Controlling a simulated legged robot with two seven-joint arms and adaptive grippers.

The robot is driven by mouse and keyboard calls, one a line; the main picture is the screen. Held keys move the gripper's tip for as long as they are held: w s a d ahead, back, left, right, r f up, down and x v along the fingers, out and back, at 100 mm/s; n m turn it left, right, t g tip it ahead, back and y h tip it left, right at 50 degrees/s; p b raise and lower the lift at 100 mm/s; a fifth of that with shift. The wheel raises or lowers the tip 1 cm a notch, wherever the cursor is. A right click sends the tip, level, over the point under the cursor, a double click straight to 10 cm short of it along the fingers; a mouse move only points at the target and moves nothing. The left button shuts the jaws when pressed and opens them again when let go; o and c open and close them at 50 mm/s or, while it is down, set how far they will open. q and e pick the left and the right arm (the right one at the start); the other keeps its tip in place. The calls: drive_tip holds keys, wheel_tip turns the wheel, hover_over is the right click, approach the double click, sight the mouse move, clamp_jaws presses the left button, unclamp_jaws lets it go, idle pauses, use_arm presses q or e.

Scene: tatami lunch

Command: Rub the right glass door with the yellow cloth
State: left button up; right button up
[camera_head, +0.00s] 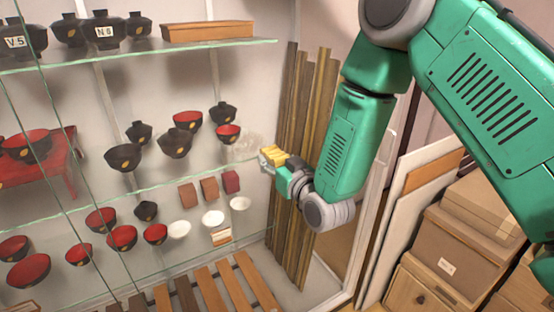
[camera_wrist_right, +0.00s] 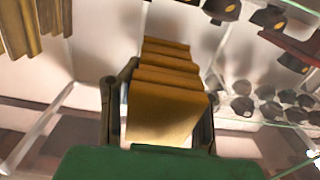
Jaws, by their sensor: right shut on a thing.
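The yellow cloth (camera_head: 271,154) is folded into a ridged pad and held at the tip of my right gripper (camera_head: 279,166). In the right wrist view the cloth (camera_wrist_right: 165,105) sits between the two dark fingers, which are shut on it. The right glass door (camera_head: 246,145) is a clear pane in front of the shelves, with a faint whitish smudge just left of the cloth. The cloth is at or very near the pane; I cannot tell whether it touches. My left gripper is not in view.
Behind the glass, shelves (camera_head: 150,199) hold black and red lacquer bowls (camera_head: 175,143), small white bowls (camera_head: 213,218) and a wooden box (camera_head: 207,31). Tall wooden slats (camera_head: 297,232) stand at the cabinet's right end. Cardboard boxes (camera_head: 457,247) are stacked at the right.

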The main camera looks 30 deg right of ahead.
sight(230, 164)
drive_tip(key=a, duration=0.3)
drive_tip(key=shift+s+a, duration=0.15)
drive_tip(key=shift+a, duration=0.2)
drive_tip(key=shift+a+f+b, duration=0.1)
drive_tip(key=shift+a+b, duration=0.2)
drive_tip(key=shift+a, duration=1.8)
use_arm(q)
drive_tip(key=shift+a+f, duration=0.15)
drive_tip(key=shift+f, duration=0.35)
use_arm(e)
drive_tip(key=shift+a, duration=0.8)
drive_tip(key=shift+a, duration=0.1)
